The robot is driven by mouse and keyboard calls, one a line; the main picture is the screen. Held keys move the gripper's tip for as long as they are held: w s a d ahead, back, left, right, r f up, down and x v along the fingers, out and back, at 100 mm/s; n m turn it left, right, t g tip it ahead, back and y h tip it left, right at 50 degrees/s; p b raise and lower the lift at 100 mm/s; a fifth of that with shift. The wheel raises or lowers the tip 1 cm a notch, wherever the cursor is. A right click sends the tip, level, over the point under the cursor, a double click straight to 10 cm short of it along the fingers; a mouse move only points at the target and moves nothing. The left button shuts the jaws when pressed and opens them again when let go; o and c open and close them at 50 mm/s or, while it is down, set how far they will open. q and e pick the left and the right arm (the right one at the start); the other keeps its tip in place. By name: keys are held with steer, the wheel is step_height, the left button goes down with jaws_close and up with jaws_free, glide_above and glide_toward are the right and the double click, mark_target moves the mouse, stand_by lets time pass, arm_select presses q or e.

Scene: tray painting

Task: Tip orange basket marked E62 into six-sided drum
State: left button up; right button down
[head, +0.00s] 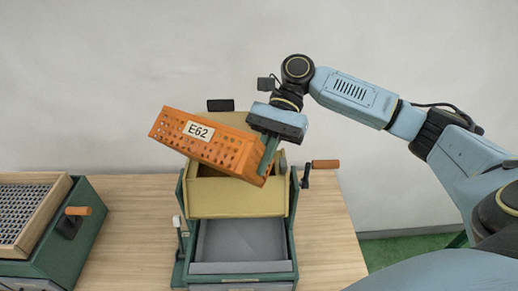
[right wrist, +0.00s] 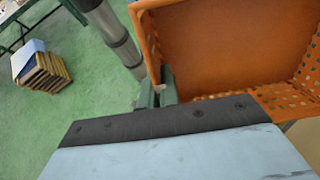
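The orange basket (head: 207,143) with the label E62 hangs tilted above the six-sided drum (head: 236,205), its left end higher. My right gripper (head: 268,155) is shut on the basket's right end wall. In the right wrist view the fingers (right wrist: 158,90) pinch the rim of the basket (right wrist: 225,45), and the part of its inside that shows is bare. The yellowish drum sits in a green frame, with a dark opening partly hidden behind the basket. My left gripper is in neither view.
A grey tray (head: 240,242) lies below the drum. A crank with a wooden handle (head: 325,164) sticks out to its right. A green machine with a wood-framed screen (head: 35,212) stands at the left. The table (head: 335,235) is bare at the right.

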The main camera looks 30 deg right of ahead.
steer(key=shift+a+f+t+h+b, duration=0.15)
steer(key=shift+a+t+h+b, duration=0.3)
steer(key=shift+h+b, duration=0.5)
arm_select(q)
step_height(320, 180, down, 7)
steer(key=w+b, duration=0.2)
steer(key=b, duration=0.3)
arm_select(e)
steer(key=h, duration=0.1)
steer(key=t+h, duration=0.2)
steer(key=shift+s+a+r, duration=0.2)
steer(key=shift+a+r, duration=0.15)
steer(key=h+p, duration=0.1)
steer(key=p, duration=0.2)
steer(key=t+h+p, duration=0.1)
steer(key=p, duration=0.2)
steer(key=shift+d+r+h, duration=0.1)
steer(key=shift+r+h, duration=0.1)
steer(key=shift+h, duration=0.05)
steer(key=shift+h+p, duration=0.3)
steer(key=shift+p, duration=0.2)
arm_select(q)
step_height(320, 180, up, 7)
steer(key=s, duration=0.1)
arm_select(e)
steer(key=shift+w+f+t+h, duration=0.1)
steer(key=shift+f+t+h, duration=0.45)
steer(key=shift+t+h, duration=0.35)
steer(key=shift+d, duration=0.1)
